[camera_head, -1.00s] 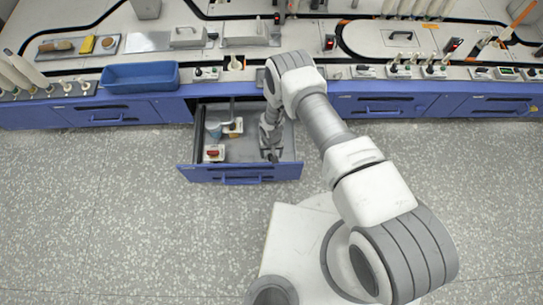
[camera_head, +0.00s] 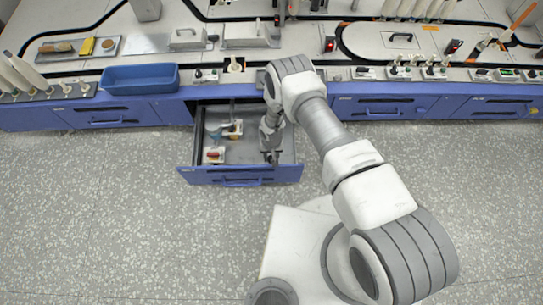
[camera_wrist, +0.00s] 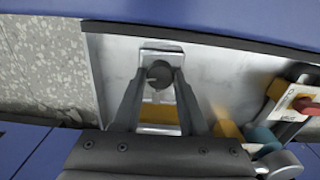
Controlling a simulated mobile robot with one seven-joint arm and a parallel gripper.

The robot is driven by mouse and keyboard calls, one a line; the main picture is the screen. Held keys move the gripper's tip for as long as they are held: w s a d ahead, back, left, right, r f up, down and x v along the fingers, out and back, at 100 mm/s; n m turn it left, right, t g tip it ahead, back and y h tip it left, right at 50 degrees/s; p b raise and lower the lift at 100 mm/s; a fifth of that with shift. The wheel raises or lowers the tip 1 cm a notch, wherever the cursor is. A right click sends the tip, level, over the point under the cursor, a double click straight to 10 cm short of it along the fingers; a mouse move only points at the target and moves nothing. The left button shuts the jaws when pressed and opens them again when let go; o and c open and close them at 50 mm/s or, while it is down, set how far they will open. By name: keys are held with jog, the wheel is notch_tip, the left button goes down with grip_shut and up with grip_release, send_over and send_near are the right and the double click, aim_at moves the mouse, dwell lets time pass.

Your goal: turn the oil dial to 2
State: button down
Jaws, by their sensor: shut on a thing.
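A dark round knob (camera_wrist: 158,75) sits on a small pale plate (camera_wrist: 160,53) with a yellow lower part, inside the open drawer (camera_head: 240,176). It looks like the dial, but no numbers or oil label are readable. My gripper (camera_wrist: 159,77) is shut on the knob, one finger on each side. In the head view my gripper (camera_head: 271,157) is low in the right part of the drawer, near its front wall. The knob is hidden there.
At the drawer's left are a pale block with a red top (camera_head: 214,154) and yellow and teal pieces (camera_head: 234,128). The drawer's walls stand close around my gripper. A blue bin (camera_head: 141,78) stands on the worktop above.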

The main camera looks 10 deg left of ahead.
jog(key=shift+n, duration=0.3)
jog(key=n, duration=0.3)
jog(key=shift+n, duration=0.4)
jog(key=n, duration=0.3)
jog(key=shift+n, duration=0.4)
jog(key=n, duration=0.3)
jog(key=shift+n, duration=2.2)
jog(key=shift+c, duration=2.2)
grip_release()
jog(key=shift+r, duration=0.1)
